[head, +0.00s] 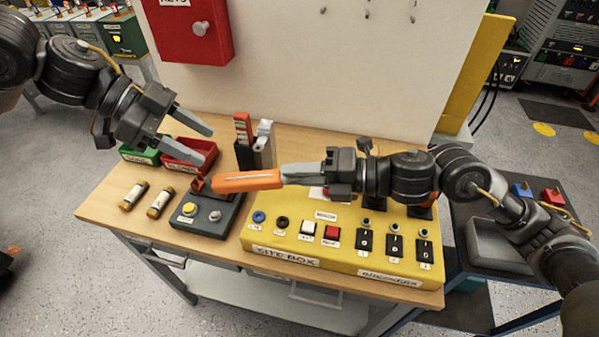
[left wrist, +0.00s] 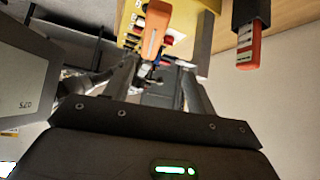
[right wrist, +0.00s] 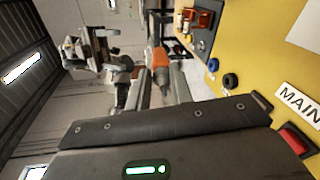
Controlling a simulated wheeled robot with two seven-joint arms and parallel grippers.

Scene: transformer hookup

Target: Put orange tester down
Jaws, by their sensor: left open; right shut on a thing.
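The orange tester (head: 247,181) is a long orange stick lying level in my right gripper (head: 300,174). The right gripper is shut on its right end and holds it above the dark grey box and the left end of the yellow site box. The tester also shows in the right wrist view (right wrist: 159,62) and in the left wrist view (left wrist: 152,36). My left gripper (head: 208,145) is open and empty, to the upper left of the tester, over the red bin. Whether the tester's left tip touches anything is hard to tell.
A yellow site box (head: 340,246) with buttons and switches fills the table's right side. A dark grey box (head: 205,214) has a yellow button. Two fuses (head: 133,195) lie at left. A red bin (head: 190,153) and a dark holder (head: 255,153) with upright tools stand behind.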

